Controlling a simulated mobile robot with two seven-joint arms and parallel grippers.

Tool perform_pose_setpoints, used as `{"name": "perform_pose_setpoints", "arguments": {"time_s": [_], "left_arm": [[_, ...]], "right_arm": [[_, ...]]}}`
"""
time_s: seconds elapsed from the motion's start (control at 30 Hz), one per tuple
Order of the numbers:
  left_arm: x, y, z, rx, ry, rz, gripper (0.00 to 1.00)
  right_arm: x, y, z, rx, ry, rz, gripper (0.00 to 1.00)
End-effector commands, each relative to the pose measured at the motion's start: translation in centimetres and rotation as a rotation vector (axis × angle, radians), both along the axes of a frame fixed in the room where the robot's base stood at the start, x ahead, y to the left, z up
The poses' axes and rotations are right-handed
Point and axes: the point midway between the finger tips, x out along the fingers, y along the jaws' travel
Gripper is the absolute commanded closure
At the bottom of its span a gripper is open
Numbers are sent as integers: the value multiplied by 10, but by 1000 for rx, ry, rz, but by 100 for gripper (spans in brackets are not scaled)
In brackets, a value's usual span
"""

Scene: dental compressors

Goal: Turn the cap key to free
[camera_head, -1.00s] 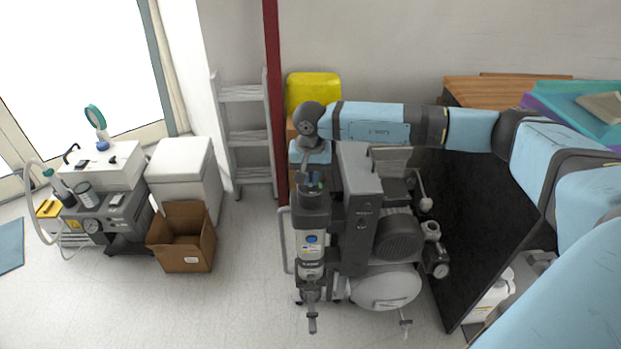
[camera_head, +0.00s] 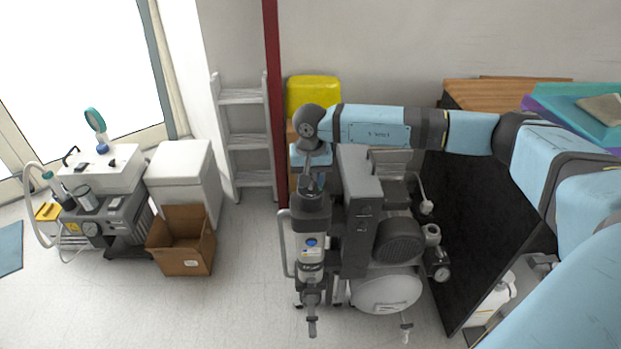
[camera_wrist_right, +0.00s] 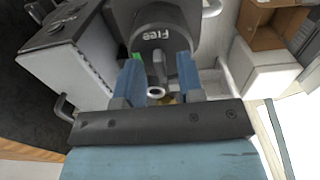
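The dark round cap (camera_wrist_right: 165,18) shows in the right wrist view with the white word "Free" on it. In the head view it tops the upright dark cylinder unit (camera_head: 311,243). A small grey key (camera_wrist_right: 158,68) stands out from the cap, below the word. My right gripper (camera_wrist_right: 160,62) has its two blue fingers apart, one on each side of the key; gaps seem to show beside it. In the head view this gripper (camera_head: 314,180) is small and dark at the top of the cylinder. My left gripper is in neither view.
The compressor's tall grey housing (camera_head: 359,190) stands close right of the cylinder, with a white tank (camera_head: 387,293) below. A black panel (camera_head: 480,230) stands farther right. A cardboard box (camera_head: 182,250) is on the floor at left, with clear floor between. A red post (camera_head: 271,100) rises behind.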

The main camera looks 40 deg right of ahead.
Motion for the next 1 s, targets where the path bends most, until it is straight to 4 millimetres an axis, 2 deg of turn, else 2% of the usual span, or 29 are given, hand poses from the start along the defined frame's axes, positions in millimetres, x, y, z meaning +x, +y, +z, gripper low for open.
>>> {"name": "perform_pose_setpoints", "arguments": {"time_s": [0.2,0.33,0.8,1.0], "left_arm": [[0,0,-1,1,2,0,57],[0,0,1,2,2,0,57],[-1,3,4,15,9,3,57],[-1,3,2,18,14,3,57]], "right_arm": [[0,0,2,1,-1,0,65],[1,0,15,0,-2,0,65],[0,0,115,1,-3,0,65],[0,0,135,-1,-1,0,65]]}}
